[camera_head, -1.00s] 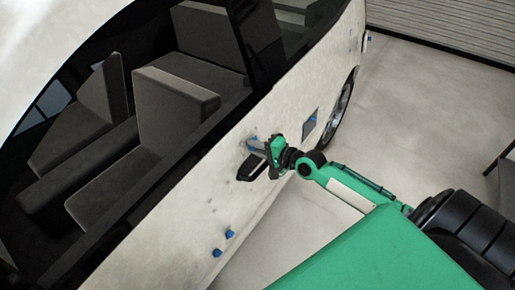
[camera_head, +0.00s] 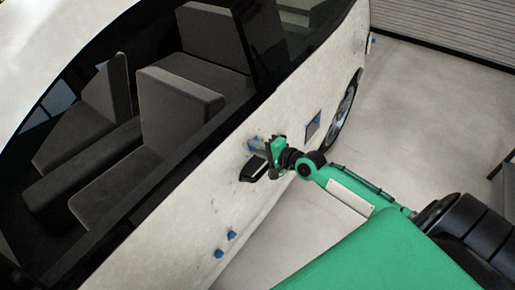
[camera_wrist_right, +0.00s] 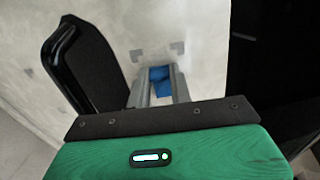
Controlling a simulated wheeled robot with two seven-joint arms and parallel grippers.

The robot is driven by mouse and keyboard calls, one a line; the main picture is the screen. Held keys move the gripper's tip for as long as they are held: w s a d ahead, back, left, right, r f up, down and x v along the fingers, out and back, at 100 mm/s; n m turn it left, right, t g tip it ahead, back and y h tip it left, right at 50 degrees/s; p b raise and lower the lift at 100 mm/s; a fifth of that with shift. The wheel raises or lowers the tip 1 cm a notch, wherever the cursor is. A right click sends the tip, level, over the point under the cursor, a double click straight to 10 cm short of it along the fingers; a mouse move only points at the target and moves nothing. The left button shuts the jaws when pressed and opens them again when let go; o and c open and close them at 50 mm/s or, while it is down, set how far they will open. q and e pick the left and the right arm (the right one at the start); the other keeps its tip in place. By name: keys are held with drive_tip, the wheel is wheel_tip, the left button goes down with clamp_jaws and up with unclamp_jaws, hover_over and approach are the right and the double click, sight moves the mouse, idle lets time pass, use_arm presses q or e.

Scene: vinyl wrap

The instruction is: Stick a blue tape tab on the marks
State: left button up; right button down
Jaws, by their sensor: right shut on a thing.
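My right gripper (camera_head: 260,146) is at the side of the white car, shut on a blue tape tab (camera_wrist_right: 160,76). In the right wrist view, the gripper (camera_wrist_right: 161,86) shows its two grey fingers on either side of the tab. Grey corner marks (camera_wrist_right: 178,49) show on the white panel just beyond the fingertips. The tab is close to the panel; I cannot tell whether it touches. Other blue tabs sit low on the car's side (camera_head: 232,235), (camera_head: 219,253). My left gripper is not in view.
A black protruding part (camera_head: 254,169) of the car is right beside my right gripper; it also shows in the right wrist view (camera_wrist_right: 84,68). The car's window opening (camera_head: 130,150) shows grey seats. The floor (camera_head: 430,110) right of the car is mostly clear.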

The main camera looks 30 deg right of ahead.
idle(0.5)
idle(0.4)
drive_tip(key=c, duration=1.2)
unclamp_jaws()
drive_tip(key=shift+o, duration=0.2)
drive_tip(key=b+v, duration=0.2)
drive_tip(key=v, duration=1.1)
drive_tip(key=shift+s, duration=0.3)
drive_tip(key=shift+d+r, duration=0.1)
